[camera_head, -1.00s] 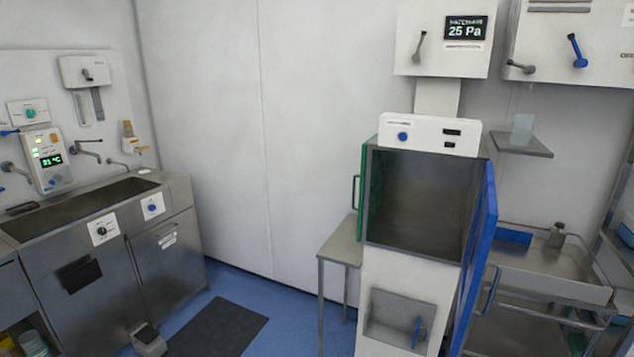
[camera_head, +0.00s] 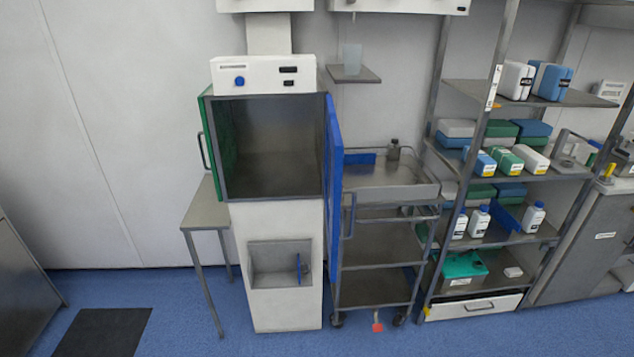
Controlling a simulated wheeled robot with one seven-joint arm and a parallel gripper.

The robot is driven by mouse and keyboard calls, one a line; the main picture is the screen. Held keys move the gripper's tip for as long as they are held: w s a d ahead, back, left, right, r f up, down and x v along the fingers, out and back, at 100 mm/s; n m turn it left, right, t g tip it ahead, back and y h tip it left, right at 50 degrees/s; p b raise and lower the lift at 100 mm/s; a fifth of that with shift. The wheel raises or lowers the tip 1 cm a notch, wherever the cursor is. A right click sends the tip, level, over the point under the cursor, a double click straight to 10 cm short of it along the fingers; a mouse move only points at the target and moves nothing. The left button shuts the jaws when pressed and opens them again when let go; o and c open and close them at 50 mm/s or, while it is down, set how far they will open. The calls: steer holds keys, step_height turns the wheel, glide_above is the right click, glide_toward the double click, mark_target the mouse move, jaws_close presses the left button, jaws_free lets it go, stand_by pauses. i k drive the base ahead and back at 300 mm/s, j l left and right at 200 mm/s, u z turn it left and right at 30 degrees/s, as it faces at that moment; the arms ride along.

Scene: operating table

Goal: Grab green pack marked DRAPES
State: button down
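A green pack (camera_head: 505,158) with a pale label end lies on a middle shelf of the metal rack at the right. It sits between a blue pack (camera_head: 481,161) and a white pack (camera_head: 531,158), each with a similar label. The labels are too small to read, so I cannot tell which says DRAPES. Other green folded bundles (camera_head: 500,128) lie behind on the same shelf, and more green ones (camera_head: 481,192) lie on the shelf below. My gripper is not in view.
A steel cart (camera_head: 385,190) stands left of the rack (camera_head: 462,88). Beside it is a cabinet (camera_head: 280,215) whose blue door (camera_head: 334,170) stands open towards me. A small side table (camera_head: 206,215) stands at its left. The blue floor (camera_head: 180,300) in front is largely clear.

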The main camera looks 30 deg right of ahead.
mark_target(509, 164)
steer(key=i+l+u, duration=0.1)
steer(key=l, duration=0.25)
steer(key=i+l+u, duration=0.1)
steer(key=i+l, duration=0.3)
steer(key=l, duration=0.3)
steer(key=i+l+u, duration=0.15)
steer(key=l, duration=0.2)
steer(key=l+u, duration=0.25)
steer(key=l, duration=0.9)
steer(key=z, duration=1.9)
steer(key=k+j+z, duration=0.1)
steer(key=z, duration=0.25)
steer(key=k+j+z, duration=0.1)
steer(key=j+z, duration=0.3)
steer(key=l, duration=0.1)
